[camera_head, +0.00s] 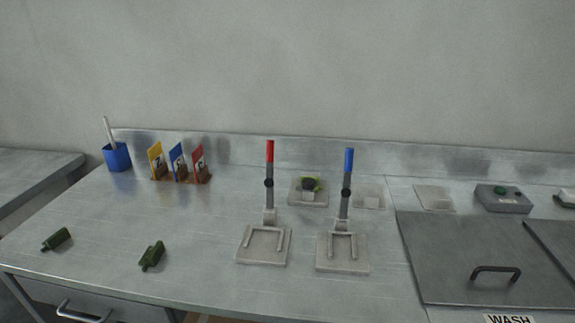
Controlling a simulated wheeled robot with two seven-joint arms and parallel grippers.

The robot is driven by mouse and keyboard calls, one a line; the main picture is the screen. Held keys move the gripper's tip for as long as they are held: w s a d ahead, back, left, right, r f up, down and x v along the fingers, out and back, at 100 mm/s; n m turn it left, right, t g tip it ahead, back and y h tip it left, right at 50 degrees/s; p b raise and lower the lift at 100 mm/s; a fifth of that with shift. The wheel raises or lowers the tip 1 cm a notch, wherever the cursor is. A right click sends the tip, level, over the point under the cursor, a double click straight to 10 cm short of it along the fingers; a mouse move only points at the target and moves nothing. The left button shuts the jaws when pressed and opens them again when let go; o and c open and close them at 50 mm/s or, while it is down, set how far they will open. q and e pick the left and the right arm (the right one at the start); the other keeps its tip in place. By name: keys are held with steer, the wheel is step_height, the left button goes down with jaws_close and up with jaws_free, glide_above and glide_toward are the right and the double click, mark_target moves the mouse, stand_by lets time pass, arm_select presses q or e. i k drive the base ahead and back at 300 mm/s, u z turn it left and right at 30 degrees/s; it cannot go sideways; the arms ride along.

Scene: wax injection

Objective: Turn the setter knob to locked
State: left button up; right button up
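A small dark knob (308,184) with yellow-green marks around it sits on a pale square base (296,198) at the back middle of the steel bench, between two upright levers. It looks like the setter knob, but its setting is too small to read. Neither of my grippers shows in the head view, and nothing is touching the knob.
A red-topped lever (270,152) and a blue-topped lever (348,160) stand upright in front and to each side. Two dark green pieces (152,254) lie front left. Colored cards (178,161) and a blue cup (117,157) stand back left. A lidded basin (470,250) is at right.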

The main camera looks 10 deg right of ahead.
mark_target(309, 184)
steer(key=u, duration=0.6)
steer(key=k, duration=1.15)
steer(key=z, duration=0.05)
